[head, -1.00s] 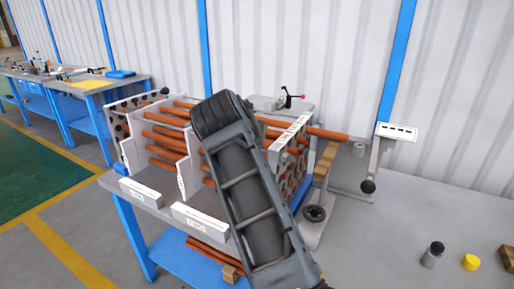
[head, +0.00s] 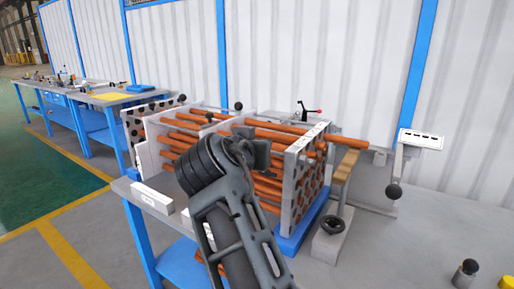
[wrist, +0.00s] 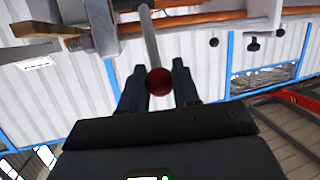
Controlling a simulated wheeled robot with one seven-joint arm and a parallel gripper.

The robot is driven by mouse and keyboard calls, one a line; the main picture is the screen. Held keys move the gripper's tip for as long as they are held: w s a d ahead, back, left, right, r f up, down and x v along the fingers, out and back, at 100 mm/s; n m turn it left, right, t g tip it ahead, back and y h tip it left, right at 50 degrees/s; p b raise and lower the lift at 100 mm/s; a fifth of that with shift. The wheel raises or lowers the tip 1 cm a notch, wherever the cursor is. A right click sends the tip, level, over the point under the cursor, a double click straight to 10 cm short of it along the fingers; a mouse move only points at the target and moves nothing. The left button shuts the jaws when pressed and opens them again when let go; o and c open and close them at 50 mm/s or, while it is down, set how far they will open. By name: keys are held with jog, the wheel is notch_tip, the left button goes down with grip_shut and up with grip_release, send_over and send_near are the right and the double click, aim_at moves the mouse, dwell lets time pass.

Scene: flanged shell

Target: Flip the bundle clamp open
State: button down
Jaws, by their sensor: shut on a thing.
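The bundle clamp's lever shows in the wrist view as a grey rod (wrist: 149,38) ending in a dark red ball knob (wrist: 159,82). My gripper (wrist: 158,80) is shut on this knob, with one finger on each side. In the head view my gripper (head: 260,152) is beside the bundle of copper tubes (head: 262,133), in front of it. The held knob and the rest of the clamp are hidden there behind my wrist, so I cannot tell the lever's angle from that view.
The tubes run through a perforated end plate (head: 302,190) on the bench. Behind it is a small red-tipped handle (head: 318,111). The bench's right front is mostly clear.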

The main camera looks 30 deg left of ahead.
jog(key=shift+s+a+f, duration=0.1)
jog(key=shift+f, duration=0.1)
jog(key=c, duration=1.1)
grip_release()
jog(key=shift+r, duration=0.1)
jog(key=shift+c, duration=0.2)
jog(key=v, duration=0.7)
jog(key=shift+s+b, duration=0.3)
jog(key=shift+s, duration=0.1)
